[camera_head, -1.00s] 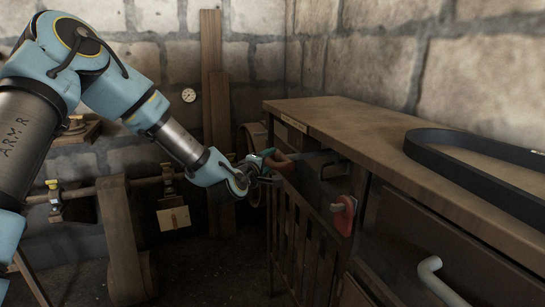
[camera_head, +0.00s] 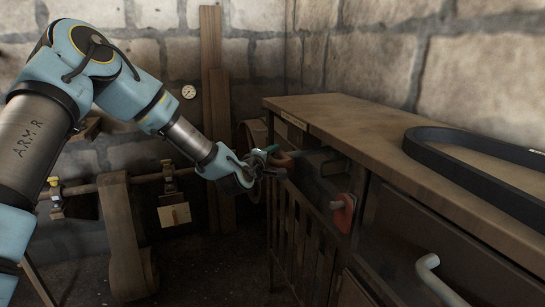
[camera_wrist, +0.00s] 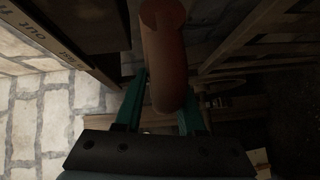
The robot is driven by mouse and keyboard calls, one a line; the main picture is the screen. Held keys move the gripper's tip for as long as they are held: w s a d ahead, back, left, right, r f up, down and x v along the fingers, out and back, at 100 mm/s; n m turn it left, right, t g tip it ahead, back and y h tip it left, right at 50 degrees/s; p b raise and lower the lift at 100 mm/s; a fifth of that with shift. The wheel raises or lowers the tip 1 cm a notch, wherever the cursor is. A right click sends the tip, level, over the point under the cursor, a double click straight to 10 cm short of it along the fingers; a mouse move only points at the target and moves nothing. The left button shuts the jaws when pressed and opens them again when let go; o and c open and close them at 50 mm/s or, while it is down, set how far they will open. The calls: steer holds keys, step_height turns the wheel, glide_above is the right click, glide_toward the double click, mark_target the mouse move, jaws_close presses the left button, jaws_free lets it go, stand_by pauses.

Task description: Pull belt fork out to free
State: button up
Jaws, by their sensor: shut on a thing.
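The belt fork's handle is a rounded reddish-brown grip (camera_head: 284,160) at the far end of the bench front. In the wrist view the grip (camera_wrist: 164,60) runs down from the top middle to between the teal fingers. My gripper (camera_head: 272,160) is shut on this grip, with one teal finger showing beside it in the head view. In the wrist view my gripper (camera_wrist: 163,112) has one finger on each side of the grip. The fork's part behind the grip is hidden in shadow.
The wooden bench (camera_head: 335,112) fills the right side, with a black belt loop (camera_head: 440,165) on top. A red handle (camera_head: 344,213) and a grey handle (camera_head: 436,278) stick out of its front. A shaft with a hanging belt (camera_head: 122,235) stands at left.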

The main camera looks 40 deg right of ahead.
steer(key=shift+a+f, duration=0.15)
steer(key=shift+f, duration=0.25)
jaws_close()
steer(key=shift+a+f, duration=0.2)
steer(key=shift+f, duration=0.1)
steer(key=w+a+b, duration=0.1)
steer(key=w+a, duration=0.2)
steer(key=a, duration=0.6)
steer(key=shift+w+y+b, duration=0.3)
steer(key=shift+w+b, duration=0.05)
steer(key=o, duration=0.8)
jaws_free()
steer(key=shift+r, duration=0.15)
steer(key=shift+c, duration=0.2)
steer(key=shift+r, duration=0.15)
steer(key=shift+d+r, duration=0.15)
